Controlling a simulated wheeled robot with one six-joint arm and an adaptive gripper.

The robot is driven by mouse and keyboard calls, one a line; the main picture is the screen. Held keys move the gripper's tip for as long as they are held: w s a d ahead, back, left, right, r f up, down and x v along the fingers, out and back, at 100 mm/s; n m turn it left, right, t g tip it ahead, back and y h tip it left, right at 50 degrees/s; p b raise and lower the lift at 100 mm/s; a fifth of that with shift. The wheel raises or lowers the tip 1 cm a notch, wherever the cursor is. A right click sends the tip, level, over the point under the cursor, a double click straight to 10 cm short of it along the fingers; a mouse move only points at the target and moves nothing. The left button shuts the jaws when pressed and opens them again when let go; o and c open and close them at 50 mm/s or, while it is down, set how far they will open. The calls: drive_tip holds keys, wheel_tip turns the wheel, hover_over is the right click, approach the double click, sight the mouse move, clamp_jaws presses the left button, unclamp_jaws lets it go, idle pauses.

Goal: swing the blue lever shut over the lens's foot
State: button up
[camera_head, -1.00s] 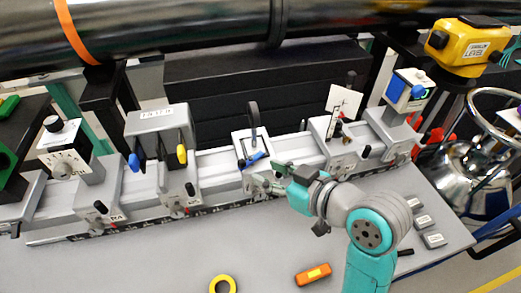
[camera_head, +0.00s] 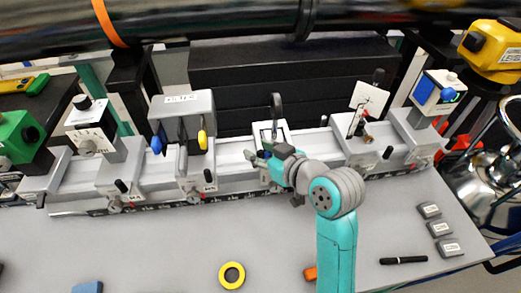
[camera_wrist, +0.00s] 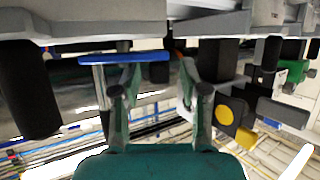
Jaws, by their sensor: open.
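The lens (camera_head: 277,108) is a dark upright ring on a pale carrier (camera_head: 282,127) on the rail. My gripper (camera_head: 256,158) is at the front of this carrier and covers the blue lever in the head view. In the wrist view the blue lever (camera_wrist: 105,60) is a flat bar across the picture, just beyond the fingertips of my gripper (camera_wrist: 158,72). The fingers are apart with nothing held between them. The left finger overlaps the lever's line; I cannot tell whether they touch. The lens's foot cannot be made out.
A carrier with blue and yellow knobs (camera_head: 183,104) stands left of the lens, and one with a white card (camera_head: 369,100) stands right. A large dark pipe (camera_head: 200,20) runs above. Yellow tape (camera_head: 232,274) and a black pen (camera_head: 403,260) lie on the open bench front.

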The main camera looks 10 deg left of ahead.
clamp_jaws()
drive_tip(key=shift+d, duration=0.1)
drive_tip(key=n+g+y, duration=0.1)
drive_tip(key=n+g, duration=0.1)
drive_tip(key=d+n+g+y, duration=0.1)
drive_tip(key=n+g, duration=0.1)
drive_tip(key=n+g+y, duration=0.1)
drive_tip(key=n+g, duration=0.1)
drive_tip(key=shift+s+d+r, duration=0.1)
drive_tip(key=shift+s+d, duration=0.1)
drive_tip(key=shift+s, duration=0.1)
drive_tip(key=n+g, duration=0.3)
drive_tip(key=d+n+g, duration=0.1)
drive_tip(key=n+g, duration=0.1)
drive_tip(key=g, duration=0.2)
drive_tip(key=shift+s+d+n, duration=0.1)
drive_tip(key=shift+d+n, duration=0.05)
drive_tip(key=shift+n, duration=0.25)
unclamp_jaws()
